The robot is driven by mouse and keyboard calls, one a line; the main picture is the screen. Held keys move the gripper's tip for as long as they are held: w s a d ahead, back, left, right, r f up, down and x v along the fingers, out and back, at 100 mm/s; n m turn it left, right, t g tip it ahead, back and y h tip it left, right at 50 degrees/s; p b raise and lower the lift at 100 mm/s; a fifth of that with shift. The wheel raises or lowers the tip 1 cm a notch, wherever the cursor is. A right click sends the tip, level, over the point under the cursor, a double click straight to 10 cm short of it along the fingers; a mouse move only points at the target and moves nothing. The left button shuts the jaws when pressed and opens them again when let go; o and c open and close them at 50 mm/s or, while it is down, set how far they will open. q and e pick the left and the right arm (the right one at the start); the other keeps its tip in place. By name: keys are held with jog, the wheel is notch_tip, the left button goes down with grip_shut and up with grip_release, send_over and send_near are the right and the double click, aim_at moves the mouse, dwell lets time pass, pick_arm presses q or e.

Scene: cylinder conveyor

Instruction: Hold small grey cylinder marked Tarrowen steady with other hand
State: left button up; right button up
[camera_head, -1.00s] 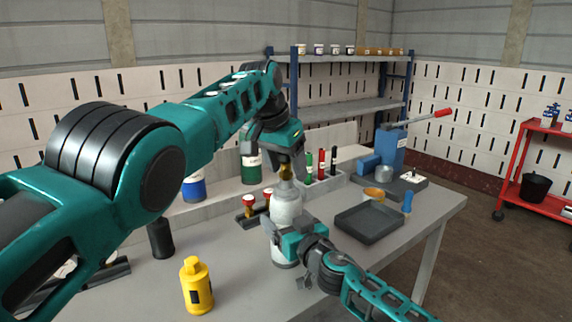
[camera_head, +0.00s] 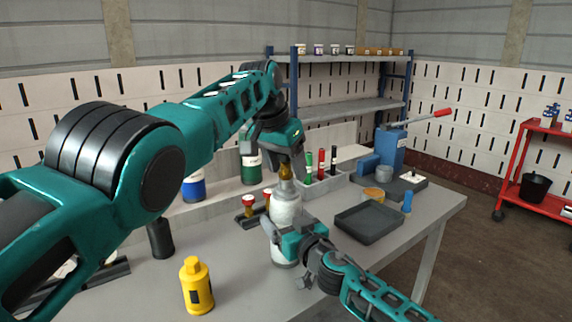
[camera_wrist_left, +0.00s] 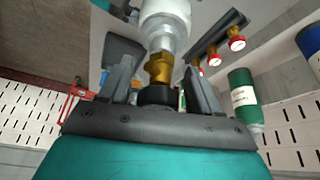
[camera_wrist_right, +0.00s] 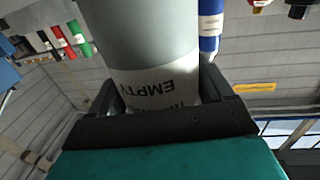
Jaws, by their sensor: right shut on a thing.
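The small grey cylinder (camera_head: 286,208) stands upright on the workbench, with a brass valve (camera_wrist_left: 159,68) on its top. My right gripper (camera_head: 284,238) is shut around its body from the right side. In the right wrist view the grey cylinder (camera_wrist_right: 150,40) sits between both fingers, and its upside-down label reads "EMPTY"; the name Tarrowen cannot be read. My left gripper (camera_wrist_left: 160,85) is above the cylinder, pointing down, with its fingers apart on either side of the valve and a visible gap to it.
A yellow cylinder (camera_head: 196,286) stands at the front left, a dark one (camera_head: 160,238) behind it. Red-topped brass valves (camera_head: 248,206) sit in a rack beside the grey cylinder. A dark tray (camera_head: 368,224) and a blue press (camera_head: 390,150) are to the right. Blue and green cylinders stand behind.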

pick_arm(q)
jog(key=shift+c, duration=0.4)
dwell(0.3)
jog(key=c, duration=1)
jog(key=o, duration=1.3)
jog(key=shift+c, duration=0.2)
